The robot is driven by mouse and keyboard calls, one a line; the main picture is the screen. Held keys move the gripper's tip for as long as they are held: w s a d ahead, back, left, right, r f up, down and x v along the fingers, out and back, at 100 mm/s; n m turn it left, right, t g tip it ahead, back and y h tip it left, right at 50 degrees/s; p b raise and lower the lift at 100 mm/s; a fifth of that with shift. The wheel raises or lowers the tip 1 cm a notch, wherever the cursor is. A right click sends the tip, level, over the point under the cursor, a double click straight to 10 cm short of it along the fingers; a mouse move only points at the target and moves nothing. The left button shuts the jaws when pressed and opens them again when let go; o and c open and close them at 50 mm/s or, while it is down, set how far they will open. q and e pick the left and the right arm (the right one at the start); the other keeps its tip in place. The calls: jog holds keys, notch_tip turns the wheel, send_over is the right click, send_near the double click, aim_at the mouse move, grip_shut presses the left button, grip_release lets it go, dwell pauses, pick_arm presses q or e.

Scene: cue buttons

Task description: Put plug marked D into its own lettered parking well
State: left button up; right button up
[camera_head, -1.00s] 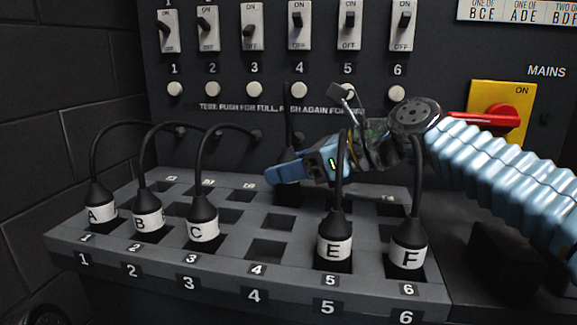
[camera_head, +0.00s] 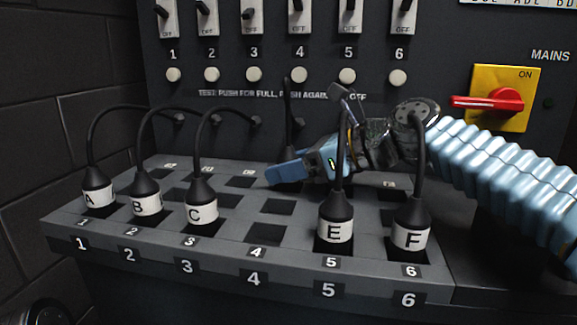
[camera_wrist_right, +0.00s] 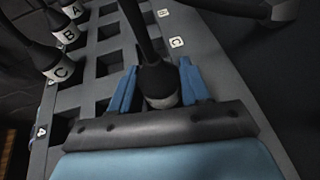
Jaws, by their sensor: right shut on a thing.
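My right gripper (camera_head: 290,170) is shut on a dark plug, which also shows between the blue fingers in the wrist view (camera_wrist_right: 160,82). Its pale band shows no readable letter; plugs A, B, C, E and F stand elsewhere, so it fits D. In the head view its dark top and cable rise behind the fingers, over the back of the grey well board (camera_head: 205,255). In the wrist view it stands beside the C label (camera_wrist_right: 176,42). The fingers hide its lower end and the well under it, so I cannot tell whether it is seated. My left gripper is not in view.
Plugs A (camera_head: 98,198), B (camera_head: 147,205), C (camera_head: 202,214), E (camera_head: 334,231) and F (camera_head: 410,240) stand in the front row with upright cables. The front well at 4 (camera_head: 265,236) is empty. E's and F's cables rise close to my right arm. A red MAINS handle (camera_head: 490,103) is at right.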

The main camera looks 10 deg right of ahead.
jog(key=o, duration=1.2)
jog(key=v, duration=1.3)
jog(key=shift+s+d+r, duration=0.15)
jog(key=shift+d+r, duration=0.05)
jog(key=shift+d, duration=0.15)
